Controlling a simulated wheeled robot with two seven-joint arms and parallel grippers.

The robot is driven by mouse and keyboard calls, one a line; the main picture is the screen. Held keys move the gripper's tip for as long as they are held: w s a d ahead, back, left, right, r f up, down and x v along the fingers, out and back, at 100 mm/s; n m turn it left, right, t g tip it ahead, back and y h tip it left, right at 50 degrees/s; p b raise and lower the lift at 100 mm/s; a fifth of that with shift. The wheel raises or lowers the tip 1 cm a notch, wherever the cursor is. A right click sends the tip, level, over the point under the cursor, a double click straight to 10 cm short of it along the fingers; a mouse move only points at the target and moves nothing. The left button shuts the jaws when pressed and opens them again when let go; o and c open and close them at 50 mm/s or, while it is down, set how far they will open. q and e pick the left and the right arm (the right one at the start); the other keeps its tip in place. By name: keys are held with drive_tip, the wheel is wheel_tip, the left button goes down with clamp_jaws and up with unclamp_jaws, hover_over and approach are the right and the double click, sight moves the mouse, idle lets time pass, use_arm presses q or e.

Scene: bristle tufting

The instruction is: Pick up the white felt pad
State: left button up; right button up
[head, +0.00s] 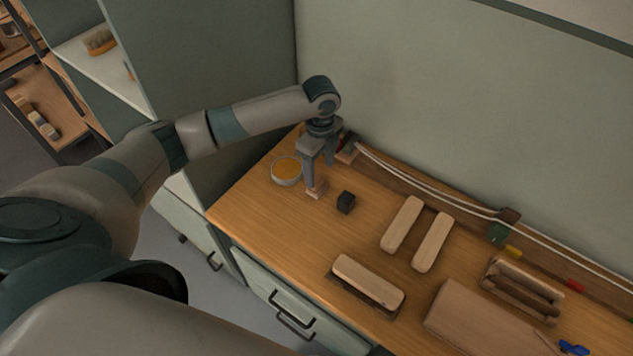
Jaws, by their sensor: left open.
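My left gripper (318,177) reaches down over the far left part of the wooden bench, with its fingers apart. A small pale, pinkish block (316,190) shows at the tip of its near finger; I cannot tell whether this is the white felt pad or part of the fingertip. No clearly white pad shows elsewhere on the bench. A small black block (346,202) sits just right of the gripper. A round bowl with orange contents (286,171) stands just left of it. My right gripper is not in view.
Pale wooden brush blocks (402,224) lie mid-bench, another (368,281) near the front edge. A large wooden block (484,322), a wooden rack (524,290) and a blue item (574,348) are at right. White cords (430,186) run along the back by the wall. The left front corner is clear.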

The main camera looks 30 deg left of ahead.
sight(316, 179)
use_arm(q)
drive_tip(key=shift+f, duration=0.95)
drive_tip(key=shift+a+f+p, duration=0.25)
drive_tip(key=shift+f+p, duration=0.2)
drive_tip(key=shift+p, duration=0.2)
drive_tip(key=f, duration=0.1)
drive_tip(key=f+p, duration=0.1)
drive_tip(key=f, duration=0.1)
drive_tip(key=shift+w+a, duration=0.1)
drive_tip(key=shift+a, duration=0.2)
drive_tip(key=shift+f+p, duration=0.3)
drive_tip(key=shift+f, duration=0.35)
drive_tip(key=c, duration=1.2)
